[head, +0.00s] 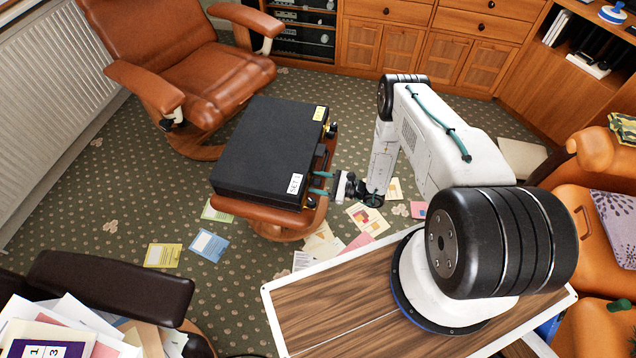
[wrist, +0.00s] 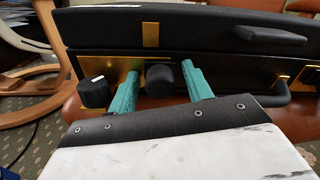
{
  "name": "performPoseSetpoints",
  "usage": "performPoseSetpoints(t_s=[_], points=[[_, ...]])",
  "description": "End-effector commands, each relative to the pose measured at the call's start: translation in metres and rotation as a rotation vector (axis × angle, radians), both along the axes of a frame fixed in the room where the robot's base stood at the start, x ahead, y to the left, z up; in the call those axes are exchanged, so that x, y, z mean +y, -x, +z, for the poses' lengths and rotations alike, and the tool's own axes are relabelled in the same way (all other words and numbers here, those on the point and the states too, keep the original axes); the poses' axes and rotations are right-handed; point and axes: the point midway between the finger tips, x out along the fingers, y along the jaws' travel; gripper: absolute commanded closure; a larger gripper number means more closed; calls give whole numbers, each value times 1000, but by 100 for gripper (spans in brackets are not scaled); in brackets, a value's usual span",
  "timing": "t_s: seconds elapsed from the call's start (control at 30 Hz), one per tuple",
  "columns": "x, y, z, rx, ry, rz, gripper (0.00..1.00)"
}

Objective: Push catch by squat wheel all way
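A black case (head: 265,150) lies flat on a brown leather footstool (head: 262,212); its front also shows in the wrist view (wrist: 205,60). A gold plate (wrist: 125,66) on that front bears a short black wheel-like knob (wrist: 95,92) at left. A second dark round knob (wrist: 160,79) shows between my fingertips. Farther right is another gold plate (wrist: 283,72) with a black curved part (wrist: 281,90). I cannot tell which part is the catch. My gripper (head: 319,183) faces the case front, with its teal fingers apart (wrist: 160,72). Nothing is clearly held; contact is unclear.
A black handle (wrist: 270,36) juts from the case front at upper right. A brown armchair (head: 200,85) stands behind the footstool. Papers (head: 208,245) lie on the patterned carpet. An orange chair (head: 600,220) is at right and wooden cabinets (head: 400,45) line the back.

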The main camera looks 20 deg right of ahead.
Motion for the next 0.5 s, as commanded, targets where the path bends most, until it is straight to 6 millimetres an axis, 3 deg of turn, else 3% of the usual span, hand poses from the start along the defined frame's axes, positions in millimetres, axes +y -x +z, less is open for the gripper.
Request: performPoseSetpoints(t_s=[0.2, 0.5], points=[[-5, 3, 0, 1, -1, -1, 50], [-46, 31, 0, 0, 0, -5, 50]])
